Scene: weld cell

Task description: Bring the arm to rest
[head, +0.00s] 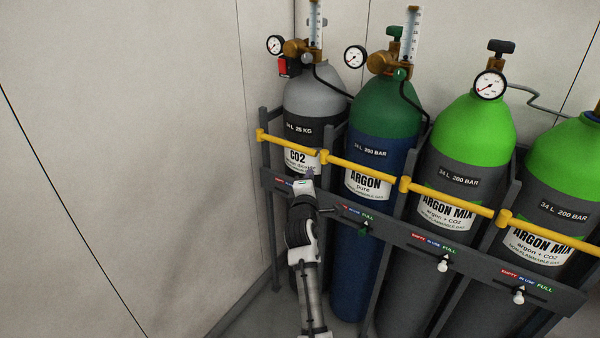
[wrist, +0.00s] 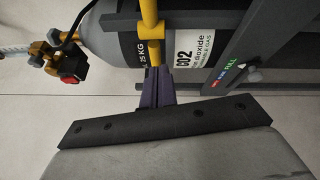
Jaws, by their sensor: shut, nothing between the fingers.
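My arm rises from the bottom of the head view, its white and black wrist (head: 301,207) in front of the CO2 cylinder (head: 313,95). The fingertips appear close to the yellow retaining bar (wrist: 150,30) in front of the grey CO2 cylinder (wrist: 115,38). I cannot tell whether they touch.
A green and blue argon cylinder (head: 386,110) and two bright green argon mix cylinders (head: 466,135) stand rightward in a dark rack (head: 405,236). Yellow bars (head: 450,198) cross them. Gauges and a hose sit on top. A pale wall (head: 120,150) fills the left, with open room before it.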

